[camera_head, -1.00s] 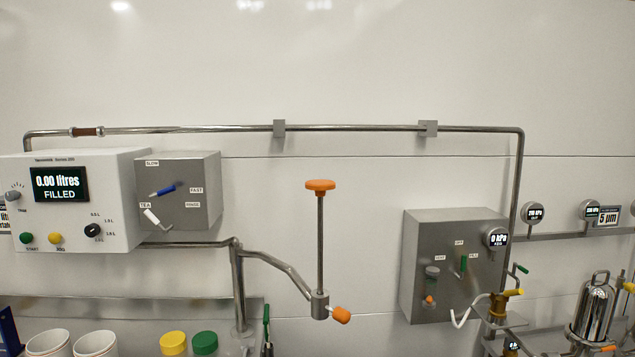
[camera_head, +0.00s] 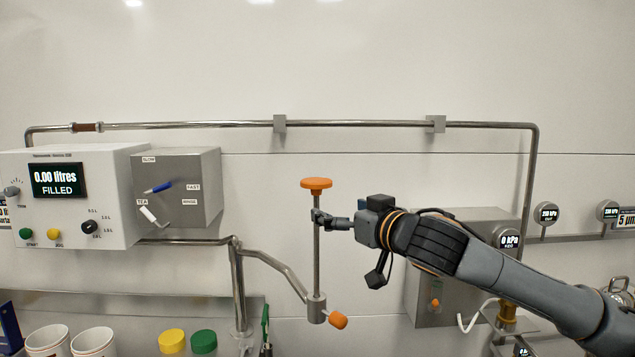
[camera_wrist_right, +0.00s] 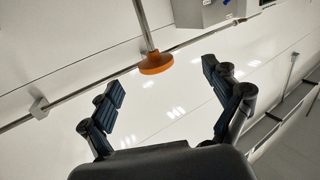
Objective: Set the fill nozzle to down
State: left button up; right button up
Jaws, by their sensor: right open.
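The fill nozzle is a vertical steel rod (camera_head: 317,240) with an orange round knob (camera_head: 316,183) on top. Its lower end sits in a steel collar (camera_head: 317,310) on a bent pipe arm, with an orange side knob (camera_head: 338,319) beside it. My right gripper (camera_head: 318,219) is at the rod's upper part, just below the top knob. In the right wrist view the gripper (camera_wrist_right: 165,95) is open, and the orange knob (camera_wrist_right: 156,63) and rod show beyond and between the fingers. Whether a finger touches the rod cannot be told. My left gripper is not in view.
A control box (camera_head: 70,215) with a display reading 0.00 litres FILLED is at left, with a grey switch box (camera_head: 190,210) beside it. My right arm partly covers another grey box (camera_head: 430,318). White cups (camera_head: 93,342) and yellow and green lids (camera_head: 203,342) stand below.

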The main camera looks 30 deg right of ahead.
aim_at(317, 180)
jog(key=shift+m+t, duration=0.3)
jog(key=w+r+p, duration=0.1)
jog(key=w+p, duration=0.1)
jog(key=w, duration=0.1)
jog(key=w+d+r+p, duration=0.1)
jog(key=w+p, duration=0.1)
jog(key=w, duration=0.2)
jog(key=w+d+r+p, duration=0.1)
jog(key=w+p, duration=0.1)
jog(key=w, duration=0.2)
jog(key=shift+w+d+r, duration=0.2)
jog(key=shift+w, duration=0.05)
jog(key=shift+w+f, duration=0.1)
jog(key=shift+w, duration=0.45)
